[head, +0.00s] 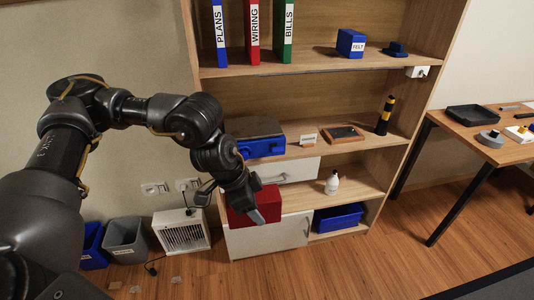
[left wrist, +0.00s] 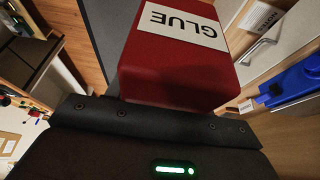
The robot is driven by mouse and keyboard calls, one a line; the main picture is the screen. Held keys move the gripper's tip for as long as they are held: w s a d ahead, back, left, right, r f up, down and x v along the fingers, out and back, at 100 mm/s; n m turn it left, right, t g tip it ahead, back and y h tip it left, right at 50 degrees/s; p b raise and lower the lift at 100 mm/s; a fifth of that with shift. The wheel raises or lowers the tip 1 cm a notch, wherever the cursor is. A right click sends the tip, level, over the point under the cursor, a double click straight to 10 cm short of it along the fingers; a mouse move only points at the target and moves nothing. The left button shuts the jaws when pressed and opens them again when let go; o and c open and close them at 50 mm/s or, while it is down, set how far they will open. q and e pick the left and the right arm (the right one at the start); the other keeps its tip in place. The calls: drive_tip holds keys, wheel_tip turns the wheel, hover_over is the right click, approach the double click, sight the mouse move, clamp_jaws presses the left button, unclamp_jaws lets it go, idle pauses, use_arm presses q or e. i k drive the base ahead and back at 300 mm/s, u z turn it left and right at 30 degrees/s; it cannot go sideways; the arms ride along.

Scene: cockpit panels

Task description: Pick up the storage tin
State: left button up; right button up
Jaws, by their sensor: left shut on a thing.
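The red storage tin (head: 267,203) is a box in front of the left part of the lower shelf in the head view. In the left wrist view the tin (left wrist: 165,70) fills the middle close to the gripper, with a white label reading GLUE. My left gripper (head: 238,199) is shut on the tin, its fingers at the tin's sides. The gripper and wrist hide part of the tin's left side. I cannot tell whether its bottom touches the shelf. My right gripper is not in view.
The bookshelf holds a blue toolbox (head: 262,146), a white bottle (head: 332,184), a blue bin (head: 338,217) and a black-yellow cylinder (head: 385,115). A white heater (head: 182,231) and bins (head: 125,238) stand on the floor at left. A table (head: 490,150) stands right; floor between is clear.

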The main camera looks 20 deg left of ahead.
sight(352, 43)
drive_tip(key=u, duration=0.55)
drive_tip(key=k, duration=0.65)
drive_tip(key=u, duration=0.95)
drive_tip(key=i, duration=1.15)
drive_tip(key=z, duration=0.65)
drive_tip(key=i, duration=0.55)
drive_tip(key=z, duration=0.55)
